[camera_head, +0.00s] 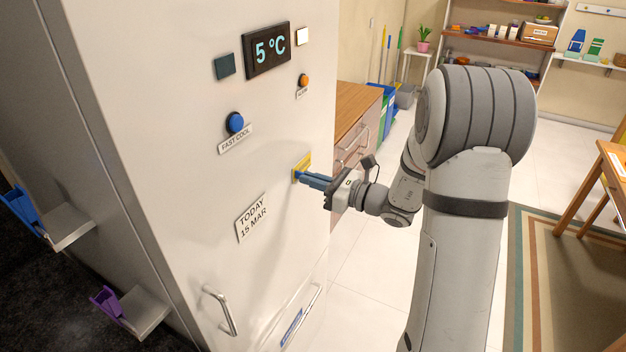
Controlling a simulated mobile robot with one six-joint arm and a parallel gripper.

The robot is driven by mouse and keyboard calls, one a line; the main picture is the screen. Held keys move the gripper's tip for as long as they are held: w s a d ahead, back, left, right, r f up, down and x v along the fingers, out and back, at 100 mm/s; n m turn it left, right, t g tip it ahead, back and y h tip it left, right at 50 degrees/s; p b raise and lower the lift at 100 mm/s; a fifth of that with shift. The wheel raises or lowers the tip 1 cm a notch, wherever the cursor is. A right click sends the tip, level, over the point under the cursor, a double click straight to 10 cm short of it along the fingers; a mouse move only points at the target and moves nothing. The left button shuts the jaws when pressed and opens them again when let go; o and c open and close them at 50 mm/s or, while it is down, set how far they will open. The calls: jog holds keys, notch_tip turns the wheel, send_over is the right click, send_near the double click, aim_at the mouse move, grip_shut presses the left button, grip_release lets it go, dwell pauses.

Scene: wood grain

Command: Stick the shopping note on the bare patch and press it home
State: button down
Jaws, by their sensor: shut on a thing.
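The yellow note (304,163) shows at the right part of the pale fridge door (190,150). Its writing is too small to read. My gripper (300,176) has blue fingers, reaches in from the right and is shut on the note. The note is at or very near the door face; I cannot tell whether it touches. The fingers hide its lower part. Bare door surface lies to the left of the note, between the FAST COOL label (236,139) and the TODAY 15 MAR label (251,218).
A 5 °C display (266,50), a blue knob (235,122), an orange knob (303,80), a dark square (224,66) and a white square (302,36) are on the door. A metal handle (222,311) sticks out below. A wooden-topped cabinet (357,105) stands behind.

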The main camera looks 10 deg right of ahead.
jog(key=c, duration=1.5)
grip_release()
jog(key=shift+v, duration=3.45)
